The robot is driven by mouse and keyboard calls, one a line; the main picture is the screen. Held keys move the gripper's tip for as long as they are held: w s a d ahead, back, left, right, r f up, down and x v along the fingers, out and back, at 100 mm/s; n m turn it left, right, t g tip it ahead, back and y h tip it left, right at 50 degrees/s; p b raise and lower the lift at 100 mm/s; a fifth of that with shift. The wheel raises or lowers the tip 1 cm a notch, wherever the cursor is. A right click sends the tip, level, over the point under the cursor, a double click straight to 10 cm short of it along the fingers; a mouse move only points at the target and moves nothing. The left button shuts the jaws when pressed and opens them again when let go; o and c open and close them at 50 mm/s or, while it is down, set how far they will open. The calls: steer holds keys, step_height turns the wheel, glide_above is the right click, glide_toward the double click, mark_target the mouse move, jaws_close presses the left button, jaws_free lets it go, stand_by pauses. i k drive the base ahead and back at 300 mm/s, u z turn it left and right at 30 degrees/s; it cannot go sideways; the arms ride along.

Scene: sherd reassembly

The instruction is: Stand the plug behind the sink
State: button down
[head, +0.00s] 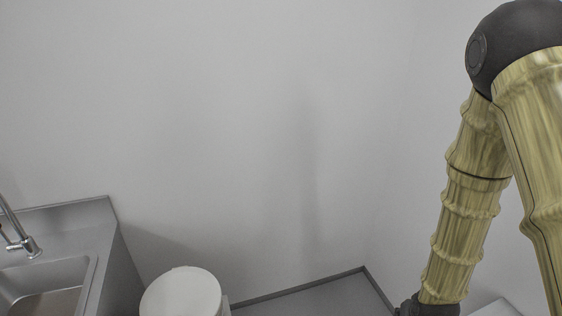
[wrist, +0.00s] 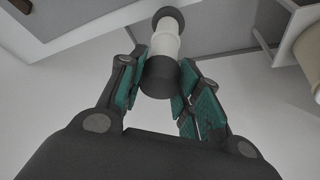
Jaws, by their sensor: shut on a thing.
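In the wrist view my gripper (wrist: 158,85) is shut on the plug (wrist: 165,45). The plug has a white middle and dark ends, and its near dark end sits between the green finger pads. The rest of it sticks out beyond the fingertips. In the head view the sink (head: 45,290) is at the lower left, a metal basin in a grey counter. A chrome tap (head: 28,243) stands behind the basin. My gripper is below the bottom edge of the head view, so the plug does not show there.
A round white lidded thing (head: 182,293) stands right of the sink counter (head: 80,222). The back wall (head: 250,130) is bare. A beige cylindrical thing (wrist: 308,55) is at the right edge of the wrist view. The grey floor (head: 325,298) right of the white lid looks clear.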

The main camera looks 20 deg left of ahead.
mark_target(92, 239)
steer(key=u, duration=1.55)
